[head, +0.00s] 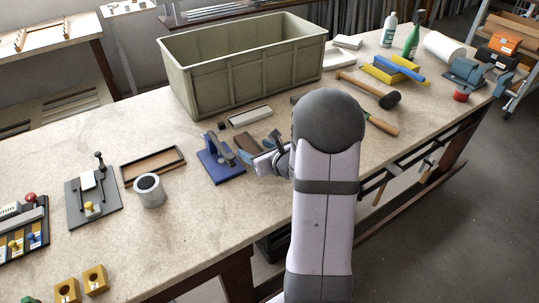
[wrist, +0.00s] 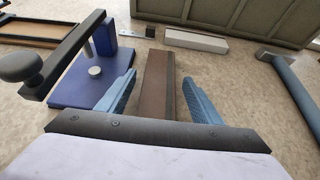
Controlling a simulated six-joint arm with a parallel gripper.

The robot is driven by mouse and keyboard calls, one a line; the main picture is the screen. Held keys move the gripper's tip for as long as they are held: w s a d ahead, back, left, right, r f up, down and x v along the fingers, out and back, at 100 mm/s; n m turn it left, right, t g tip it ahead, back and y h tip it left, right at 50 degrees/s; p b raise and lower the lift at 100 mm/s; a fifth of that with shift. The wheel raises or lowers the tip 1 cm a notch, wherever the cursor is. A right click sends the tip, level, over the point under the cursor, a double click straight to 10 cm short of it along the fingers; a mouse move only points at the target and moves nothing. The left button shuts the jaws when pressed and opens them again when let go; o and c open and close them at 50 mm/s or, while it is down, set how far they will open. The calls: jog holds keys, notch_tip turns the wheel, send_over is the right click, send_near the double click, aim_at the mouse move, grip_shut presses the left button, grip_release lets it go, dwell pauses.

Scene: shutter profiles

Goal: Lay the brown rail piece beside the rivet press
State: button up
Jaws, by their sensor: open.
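The brown rail piece (wrist: 156,88) lies between the two blue fingers of my open gripper (wrist: 159,77), with a gap on each side in the wrist view. It also shows in the head view (head: 249,141), partly hidden by my gripper (head: 259,149). The rivet press (wrist: 84,92) has a blue base and a dark lever with a round knob. In the wrist view it stands just left of the rail piece, apart from it. In the head view the rivet press (head: 222,168) stands left of my gripper. Whether the rail touches the bench is hard to tell.
A large green-grey crate (head: 245,70) stands behind. A white-topped block (head: 250,116) lies between crate and press. A black-edged tray (head: 153,164) and a grey cup (head: 149,190) stand to the left. A mallet (head: 370,91) lies to the right.

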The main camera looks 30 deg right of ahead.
jog(key=v, duration=1.1)
